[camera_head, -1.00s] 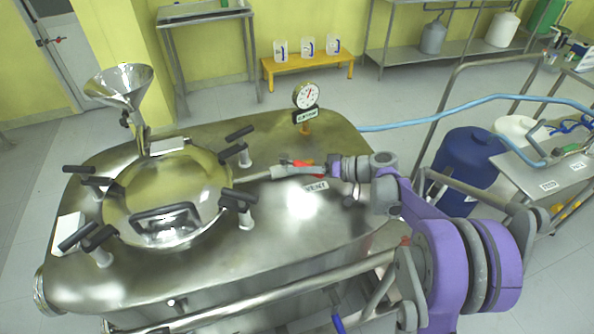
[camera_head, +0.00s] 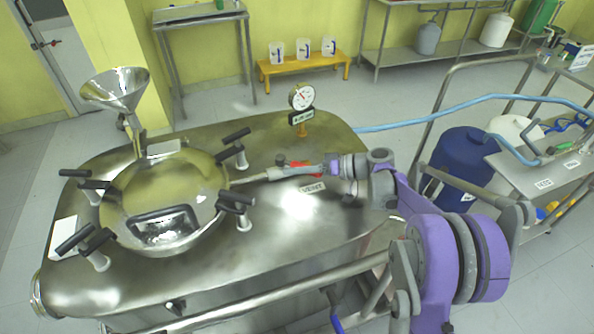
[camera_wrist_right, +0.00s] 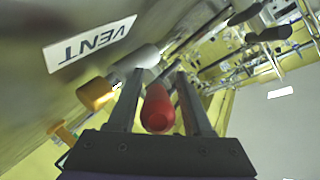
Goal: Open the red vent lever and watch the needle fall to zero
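The red vent lever (camera_head: 301,165) is on top of the steel reactor (camera_head: 200,285), beside the VENT label (camera_head: 312,187). In the right wrist view the red lever (camera_wrist_right: 158,108) lies between the two fingers of my right gripper (camera_wrist_right: 160,85), with narrow gaps seeming to show on both sides. My right gripper (camera_head: 322,166) reaches in from the right in the head view and partly hides the lever. The pressure gauge (camera_head: 302,96) stands behind it; its needle is too small to read surely. My left gripper is not in view.
A round lid (camera_head: 165,195) with black-handled clamps and a steel funnel (camera_head: 117,90) are on the reactor's left side. A blue hose (camera_head: 440,114) runs right from behind the gauge. A blue drum (camera_head: 460,165) and a steel cart (camera_head: 540,172) stand at the right.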

